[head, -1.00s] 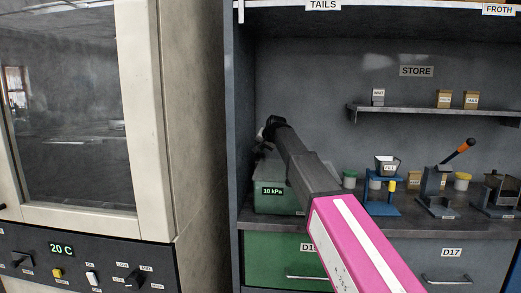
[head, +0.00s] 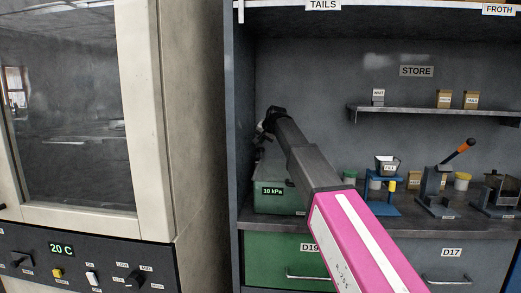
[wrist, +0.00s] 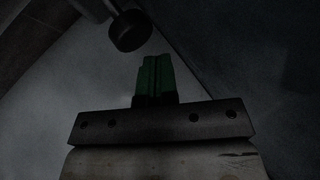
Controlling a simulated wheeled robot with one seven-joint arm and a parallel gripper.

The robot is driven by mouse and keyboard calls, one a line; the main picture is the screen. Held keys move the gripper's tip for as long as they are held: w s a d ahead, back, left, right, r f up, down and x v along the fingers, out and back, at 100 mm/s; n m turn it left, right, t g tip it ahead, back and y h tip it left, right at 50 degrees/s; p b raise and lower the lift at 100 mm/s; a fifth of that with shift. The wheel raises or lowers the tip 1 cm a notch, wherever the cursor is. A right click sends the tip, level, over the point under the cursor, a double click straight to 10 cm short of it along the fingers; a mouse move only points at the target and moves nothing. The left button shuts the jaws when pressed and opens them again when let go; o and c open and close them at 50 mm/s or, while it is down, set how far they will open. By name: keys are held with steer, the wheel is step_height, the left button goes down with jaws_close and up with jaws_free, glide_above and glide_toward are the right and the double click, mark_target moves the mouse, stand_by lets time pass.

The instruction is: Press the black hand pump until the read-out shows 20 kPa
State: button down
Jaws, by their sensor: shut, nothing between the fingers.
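The green box with the read-out (head: 272,191) stands on the bench in the left part of the bay, and the read-out shows 10 kPa. A black round knob on a stem (wrist: 130,32), which looks like the hand pump, is at the top of the wrist view. My gripper (wrist: 155,75) shows its green fingers together with nothing between them. The knob is ahead and slightly left of the fingertips in that view, with a visible gap. In the head view, my arm's end is above the box, and the pump cannot be made out there.
A grey wall panel bounds the bay close to my arm's left. To the right on the bench are a blue stand (head: 380,205) and a press with an orange-tipped lever (head: 440,190). A shelf (head: 430,112) with small boxes hangs above.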

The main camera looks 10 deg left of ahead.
steer(key=shift+r, duration=2.5)
